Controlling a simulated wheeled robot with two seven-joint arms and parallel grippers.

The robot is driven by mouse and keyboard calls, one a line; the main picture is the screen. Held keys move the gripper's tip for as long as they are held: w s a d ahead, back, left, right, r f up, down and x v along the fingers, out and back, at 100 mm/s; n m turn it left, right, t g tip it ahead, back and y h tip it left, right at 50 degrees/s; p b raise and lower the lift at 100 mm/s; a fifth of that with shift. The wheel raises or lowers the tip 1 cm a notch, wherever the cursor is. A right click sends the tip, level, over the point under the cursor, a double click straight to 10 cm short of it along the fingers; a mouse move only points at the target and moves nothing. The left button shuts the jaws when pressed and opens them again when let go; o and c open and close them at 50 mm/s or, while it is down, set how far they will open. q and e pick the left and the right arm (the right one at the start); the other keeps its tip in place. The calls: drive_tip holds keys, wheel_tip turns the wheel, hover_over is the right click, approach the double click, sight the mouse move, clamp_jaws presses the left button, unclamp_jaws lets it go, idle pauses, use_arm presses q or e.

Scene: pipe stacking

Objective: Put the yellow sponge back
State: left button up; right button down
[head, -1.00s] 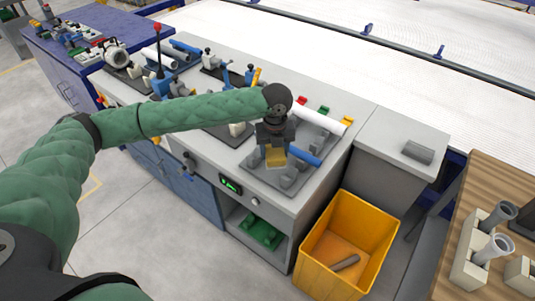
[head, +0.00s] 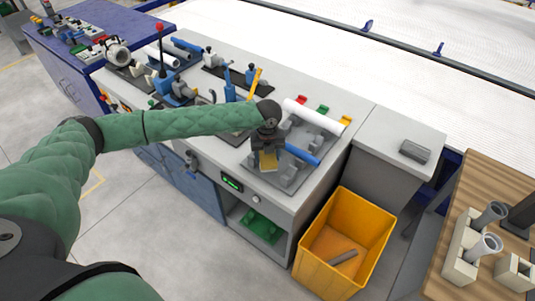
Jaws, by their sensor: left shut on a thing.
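The yellow sponge (head: 268,168) is at the front left of the grey fixture plate on the workbench, and only part of it shows below my left gripper. My left gripper (head: 268,160) points down and is shut on the sponge. I cannot tell whether the sponge touches the plate. My right gripper is not in view.
A blue pipe (head: 302,154) and a white pipe (head: 313,117) lie on the grey fixture plate (head: 290,183). A yellow bin (head: 375,245) with a grey pipe piece stands below. A wooden table (head: 452,215) with pipe holders is at the right.

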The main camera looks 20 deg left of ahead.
use_arm(q)
drive_tip(key=shift+d+f, duration=0.1)
drive_tip(key=shift+f, duration=0.45)
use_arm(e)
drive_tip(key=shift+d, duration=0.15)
use_arm(q)
drive_tip(key=o, duration=1)
drive_tip(key=shift+c, duration=0.2)
drive_tip(key=shift+r, duration=0.25)
wheel_tip(320, 180, up, 3)
drive_tip(key=shift+r+b, duration=0.2)
drive_tip(key=shift+b, duration=0.7)
wheel_tip(320, 180, up, 7)
drive_tip(key=b, duration=0.2)
drive_tip(key=shift+r+b, duration=0.2)
drive_tip(key=shift+b, duration=0.15)
drive_tip(key=shift+r, duration=0.95)
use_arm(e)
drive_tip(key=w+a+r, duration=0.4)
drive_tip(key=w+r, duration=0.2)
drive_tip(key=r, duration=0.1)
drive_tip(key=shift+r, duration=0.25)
